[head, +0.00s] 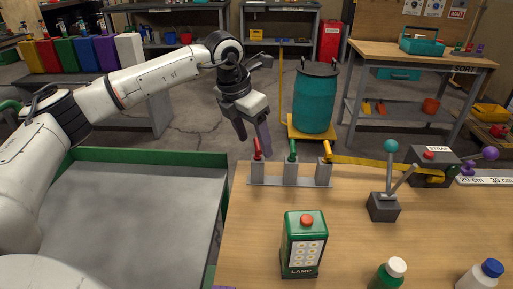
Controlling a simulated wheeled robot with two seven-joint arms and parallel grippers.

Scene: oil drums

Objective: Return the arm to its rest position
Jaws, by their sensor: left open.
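My left arm reaches in from the left, bent at the elbow. Its left gripper (253,140) points down and is open and empty. In the picture its fingers end just above the red-handled lever (257,150) at the left of a grey lever stand (290,181); I cannot tell whether they touch. My right gripper is not in view.
A wooden table (345,230) carries the lever stand, a green lamp box (304,250), a joystick (384,206) and bottles (388,275). A green-rimmed tray (150,156) lies left. A teal drum (315,100) stands behind on a yellow base. A workbench (400,56) stands back right.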

